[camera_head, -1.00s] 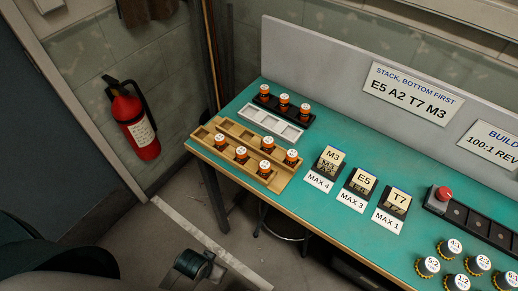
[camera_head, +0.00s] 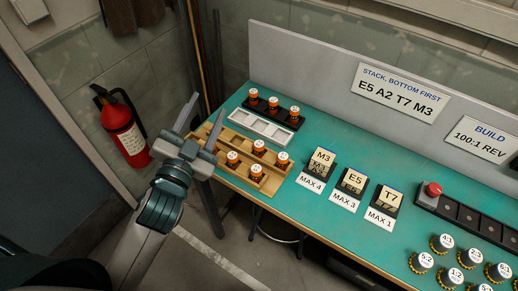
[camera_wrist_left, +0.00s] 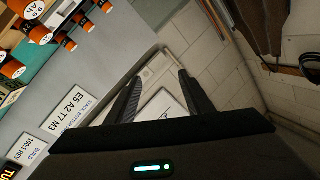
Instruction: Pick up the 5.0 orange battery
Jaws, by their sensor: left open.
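Several orange batteries with white tops stand in the wooden tray (camera_head: 265,191) at the bench's left end, one of them an orange battery (camera_head: 282,160) at its right. Three more, including an orange battery (camera_head: 273,104), stand in a black rack behind. The labels are too small in the head view to tell which is the 5.0 one. My left gripper (camera_head: 207,104) is open and empty, fingers pointing up, in front of the tray's left end and hiding part of it. In the left wrist view orange batteries (camera_wrist_left: 41,34) show at upper left, away from the open fingers.
An empty white tray (camera_head: 262,128) lies between the wooden tray and the black rack (camera_head: 285,118). Lettered blocks, including the M3 block (camera_head: 322,160), stand to the right. A grey panel (camera_head: 310,62) backs the bench. A fire extinguisher (camera_head: 121,128) hangs left of my arm.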

